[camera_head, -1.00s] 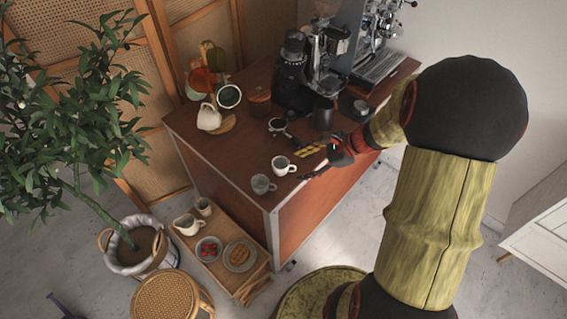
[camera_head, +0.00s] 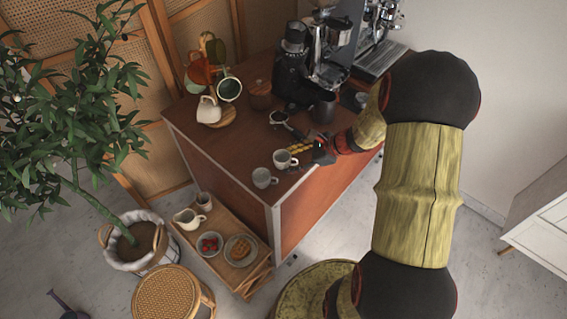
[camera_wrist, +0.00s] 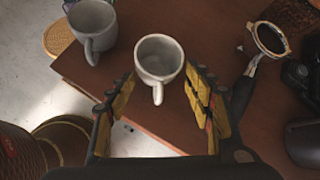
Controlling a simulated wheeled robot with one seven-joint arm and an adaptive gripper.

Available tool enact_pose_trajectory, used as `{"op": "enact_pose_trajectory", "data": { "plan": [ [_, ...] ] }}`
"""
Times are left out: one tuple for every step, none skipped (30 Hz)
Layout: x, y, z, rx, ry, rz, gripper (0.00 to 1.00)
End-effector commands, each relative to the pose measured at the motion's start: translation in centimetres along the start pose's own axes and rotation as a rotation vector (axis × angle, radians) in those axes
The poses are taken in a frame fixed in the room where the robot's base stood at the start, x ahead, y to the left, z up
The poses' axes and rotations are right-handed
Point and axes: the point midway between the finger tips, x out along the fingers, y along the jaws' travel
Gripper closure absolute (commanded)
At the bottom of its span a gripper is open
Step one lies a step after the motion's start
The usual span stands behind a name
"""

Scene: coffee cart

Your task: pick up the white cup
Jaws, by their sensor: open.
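The white cup (camera_head: 282,159) stands upright on the brown cart top near its front edge. In the wrist view the white cup (camera_wrist: 159,57) is just ahead of my open fingers, with its handle pointing back between the fingertips. My gripper (camera_wrist: 160,78) is open and empty, one yellow-padded finger on each side of the handle. In the head view my gripper (camera_head: 299,156) is close to the right of the cup. I cannot tell whether a finger touches it. A greyer cup (camera_head: 263,178) stands to the left, and it also shows in the wrist view (camera_wrist: 91,20).
A portafilter (camera_head: 281,118) lies behind the cups, and it shows right of my gripper in the wrist view (camera_wrist: 269,41). A grinder (camera_head: 291,75) and a dark canister (camera_head: 322,108) stand further back. A white pitcher (camera_head: 208,111) is at the back left.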

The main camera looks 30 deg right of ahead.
Motion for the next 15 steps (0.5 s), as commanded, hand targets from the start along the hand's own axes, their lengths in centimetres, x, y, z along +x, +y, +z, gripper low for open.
{"op": "enact_pose_trajectory", "data": {
  "plan": [
    [-0.06, -0.04, 0.04, 0.0, 0.0, -0.001, 0.48],
    [-0.08, -0.04, 0.04, 0.0, 0.0, -0.001, 0.48],
    [-0.08, -0.03, 0.04, 0.0, 0.0, 0.0, 0.48],
    [-0.08, -0.03, 0.05, 0.0, 0.0, 0.0, 0.49],
    [-0.09, -0.03, 0.05, 0.0, 0.0, 0.0, 0.5],
    [-0.09, -0.02, 0.04, 0.0, 0.0, 0.0, 0.53],
    [-0.09, -0.02, 0.05, 0.0, 0.0, 0.0, 0.54],
    [-0.09, -0.02, 0.05, 0.0, 0.0, 0.0, 0.56],
    [-0.09, -0.01, 0.05, 0.0, 0.0, 0.0, 0.58],
    [-0.09, -0.01, 0.04, -0.001, 0.0, 0.0, 0.6],
    [-0.09, -0.01, 0.04, -0.001, 0.0, 0.0, 0.62],
    [-0.09, -0.01, 0.04, -0.001, 0.0, 0.0, 0.64],
    [-0.09, -0.01, 0.04, -0.001, 0.0, 0.0, 0.66],
    [-0.09, -0.01, 0.04, -0.001, 0.0, 0.0, 0.68],
    [-0.09, -0.01, 0.05, -0.001, 0.0, 0.0, 0.7]
  ]
}}
